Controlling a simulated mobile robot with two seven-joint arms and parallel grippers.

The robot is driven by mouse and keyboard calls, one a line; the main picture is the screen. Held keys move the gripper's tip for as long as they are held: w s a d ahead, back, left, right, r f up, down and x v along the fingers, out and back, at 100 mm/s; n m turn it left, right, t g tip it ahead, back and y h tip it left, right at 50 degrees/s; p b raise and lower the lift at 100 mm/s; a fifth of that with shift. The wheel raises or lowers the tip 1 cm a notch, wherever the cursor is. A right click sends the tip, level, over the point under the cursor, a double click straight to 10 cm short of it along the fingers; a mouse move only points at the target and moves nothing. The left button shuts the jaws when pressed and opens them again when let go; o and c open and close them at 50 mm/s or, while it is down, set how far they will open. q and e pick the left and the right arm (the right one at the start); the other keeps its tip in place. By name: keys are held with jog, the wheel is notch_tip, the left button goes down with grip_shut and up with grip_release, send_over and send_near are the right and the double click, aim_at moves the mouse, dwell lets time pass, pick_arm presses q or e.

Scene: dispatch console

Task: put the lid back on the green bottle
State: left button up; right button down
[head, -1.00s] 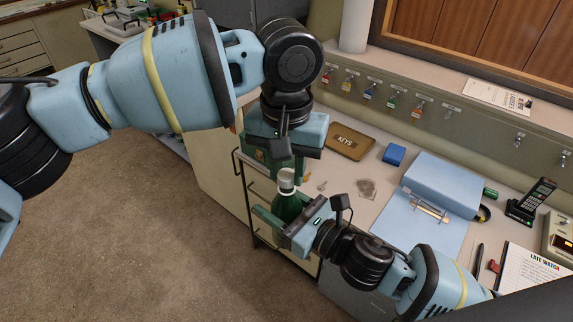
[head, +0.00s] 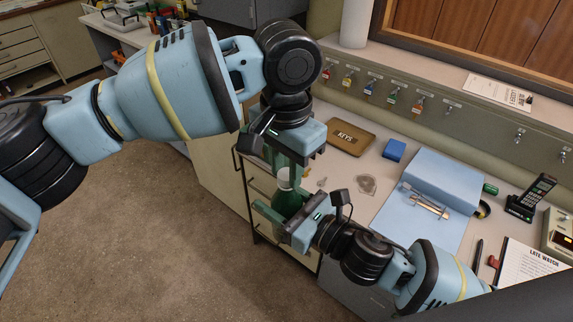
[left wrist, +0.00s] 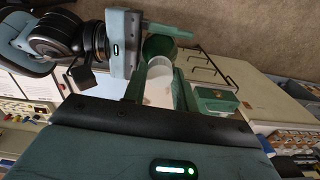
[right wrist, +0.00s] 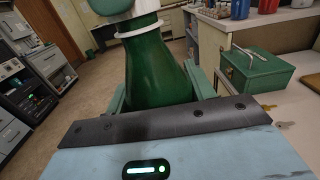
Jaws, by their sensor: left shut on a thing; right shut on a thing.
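The green bottle (head: 288,204) stands upright in my right gripper (head: 284,217), which is shut around its body. The bottle fills the middle of the right wrist view (right wrist: 158,72), with a pale ring around its neck. The white lid (head: 283,179) is at the top of the neck, between the green fingers of my left gripper (head: 284,174). My left gripper points down from above and is shut on the lid. The lid also shows between the fingers in the left wrist view (left wrist: 160,86). Fingers partly hide where lid and neck meet, so I cannot tell whether it is seated.
The counter to the right holds a KEYS tray (head: 351,139), a blue box (head: 394,151), a blue binder (head: 441,184) and a phone (head: 531,198). A green metal box (right wrist: 258,72) stands close by in the right wrist view. Open floor lies to the left.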

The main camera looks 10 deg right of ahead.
pick_arm(q)
jog(key=m, duration=0.4)
jog(key=shift+m, duration=0.4)
jog(key=m, duration=0.6)
jog(key=shift+w, duration=0.1)
jog(key=m, duration=1)
jog(key=shift+m, duration=0.4)
jog(key=m, duration=0.4)
jog(key=shift+m, duration=0.3)
jog(key=m, duration=1)
jog(key=shift+d+m, duration=0.1)
jog(key=shift+m, duration=0.3)
